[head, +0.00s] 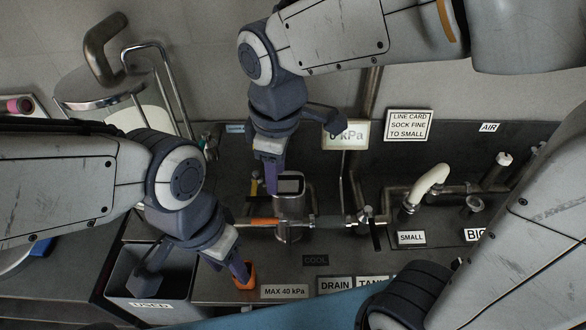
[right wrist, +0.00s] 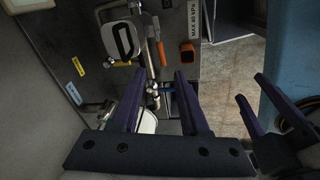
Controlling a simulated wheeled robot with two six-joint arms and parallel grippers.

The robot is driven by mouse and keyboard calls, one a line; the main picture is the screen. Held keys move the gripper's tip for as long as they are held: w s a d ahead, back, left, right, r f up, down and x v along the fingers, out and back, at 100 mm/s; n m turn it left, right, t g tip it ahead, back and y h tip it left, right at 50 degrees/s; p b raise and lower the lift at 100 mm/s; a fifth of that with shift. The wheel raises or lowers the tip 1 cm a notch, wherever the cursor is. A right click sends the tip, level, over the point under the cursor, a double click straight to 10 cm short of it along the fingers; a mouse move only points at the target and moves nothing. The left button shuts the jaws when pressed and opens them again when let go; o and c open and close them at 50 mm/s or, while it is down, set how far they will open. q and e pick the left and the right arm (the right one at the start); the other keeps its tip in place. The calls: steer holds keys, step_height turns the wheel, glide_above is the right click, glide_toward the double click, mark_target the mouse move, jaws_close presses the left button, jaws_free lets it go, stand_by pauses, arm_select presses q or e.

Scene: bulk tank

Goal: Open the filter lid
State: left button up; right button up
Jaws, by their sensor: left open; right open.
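The filter is an upright metal cylinder (head: 291,207) in the pipework. Its pale lid (head: 291,184), with a dark loop-shaped handle, also shows in the right wrist view (right wrist: 122,40). My right gripper (head: 271,190) is open and empty, pointing down close to the lid's left side in the head view. In the right wrist view its spread fingers (right wrist: 158,85) stand apart from the lid, which is beyond them to the upper left. My left gripper (head: 238,270) is open, lower left of the filter, beside an orange box-shaped piece (head: 248,277). Whether they touch is unclear.
An orange lever (head: 262,222) lies along the pipe left of the filter. A pressure display (head: 345,135) is behind. A white curved hose (head: 430,184) rises at the right. A grey bin marked USED (head: 150,310) stands at the lower left.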

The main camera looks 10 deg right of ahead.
mark_target(285, 176)
steer(key=w+d+n, duration=0.2)
steer(key=w+n, duration=0.1)
steer(key=w, duration=0.3)
steer(key=shift+t+h, duration=0.3)
steer(key=f, duration=0.3)
steer(key=w+f, duration=0.1)
steer(key=f, duration=0.2)
steer(key=w+f, duration=0.1)
steer(key=f, duration=0.2)
steer(key=shift+w+d+f, duration=0.1)
steer(key=shift+d, duration=0.3)
jaws_close()
stand_by(0.3)
